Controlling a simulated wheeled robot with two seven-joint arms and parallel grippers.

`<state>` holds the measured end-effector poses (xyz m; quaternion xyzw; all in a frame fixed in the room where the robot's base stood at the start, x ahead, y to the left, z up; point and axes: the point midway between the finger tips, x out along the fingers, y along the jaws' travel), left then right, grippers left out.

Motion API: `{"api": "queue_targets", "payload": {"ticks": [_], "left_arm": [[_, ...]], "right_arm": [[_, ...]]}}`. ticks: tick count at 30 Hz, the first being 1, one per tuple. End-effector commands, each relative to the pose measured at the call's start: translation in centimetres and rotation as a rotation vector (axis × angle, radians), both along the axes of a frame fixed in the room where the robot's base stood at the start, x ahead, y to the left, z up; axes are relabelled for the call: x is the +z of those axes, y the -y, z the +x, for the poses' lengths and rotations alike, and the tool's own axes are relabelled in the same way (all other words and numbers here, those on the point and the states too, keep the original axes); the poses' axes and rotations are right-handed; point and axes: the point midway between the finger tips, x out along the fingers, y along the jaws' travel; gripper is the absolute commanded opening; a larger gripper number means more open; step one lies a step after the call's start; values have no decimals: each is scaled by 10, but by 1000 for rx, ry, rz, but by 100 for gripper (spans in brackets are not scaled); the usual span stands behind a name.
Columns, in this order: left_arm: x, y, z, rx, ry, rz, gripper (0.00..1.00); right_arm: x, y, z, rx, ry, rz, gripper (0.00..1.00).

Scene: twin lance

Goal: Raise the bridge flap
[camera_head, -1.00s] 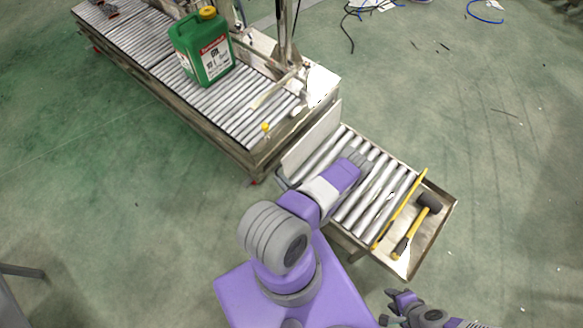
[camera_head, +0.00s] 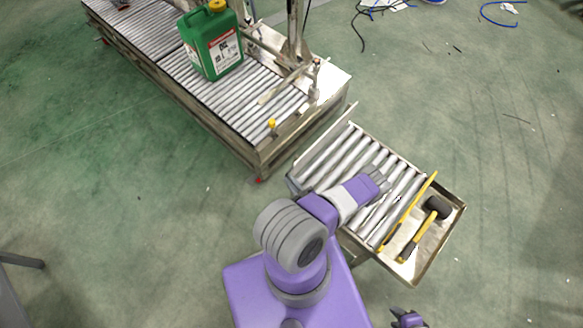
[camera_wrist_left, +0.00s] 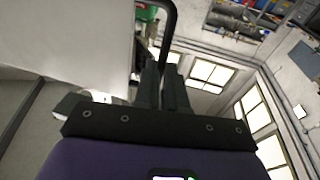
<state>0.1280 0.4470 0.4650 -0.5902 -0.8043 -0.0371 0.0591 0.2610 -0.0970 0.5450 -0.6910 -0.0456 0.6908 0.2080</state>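The bridge flap (camera_head: 322,140) is a pale, narrow-looking panel at the end of the short roller table, facing the long conveyor. In the left wrist view a broad pale panel, seemingly the flap (camera_wrist_left: 70,40), fills the upper left. A bent black bar, seemingly its handle (camera_wrist_left: 170,25), runs down between the dark fingers of my left gripper (camera_wrist_left: 162,75), which look closed around it. In the head view this gripper (camera_head: 380,180) is over the rollers; its grip is hidden. My right gripper (camera_head: 408,318) is partly cut off at the bottom edge; its fingers are unclear.
The short roller table (camera_head: 455,222) carries a black-headed mallet (camera_head: 437,208) and a yellow bar (camera_head: 412,207) at its right end. A green jug (camera_head: 212,45) stands on the long conveyor (camera_head: 215,105). A gap separates the two tables. Floor around is mostly clear.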

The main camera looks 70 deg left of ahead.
Motion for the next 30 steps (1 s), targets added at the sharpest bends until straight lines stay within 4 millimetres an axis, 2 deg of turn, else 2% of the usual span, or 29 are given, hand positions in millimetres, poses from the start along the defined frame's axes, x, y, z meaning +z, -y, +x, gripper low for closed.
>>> {"api": "queue_targets", "payload": {"ticks": [1, 5, 13, 16, 24, 30], "left_arm": [[-1, 1, 1, -2, -1, -2, 16], [-1, 1, 0, -2, -1, -2, 36], [0, 1, 0, -1, 0, -2, 36], [-1, 7, 3, -3, 1, -3, 36], [-7, 49, 16, -4, 0, -5, 36], [-10, 69, 22, -3, 0, -3, 36]], "right_arm": [[0, 0, 0, 0, 0, 0, 37], [0, 0, 0, 0, 0, 0, 37], [0, 0, 0, 0, 0, 0, 37], [1, 0, 0, 0, 0, 0, 37], [7, 0, 0, 0, 0, 0, 37], [8, 0, 0, 0, 0, 0, 37]]}}
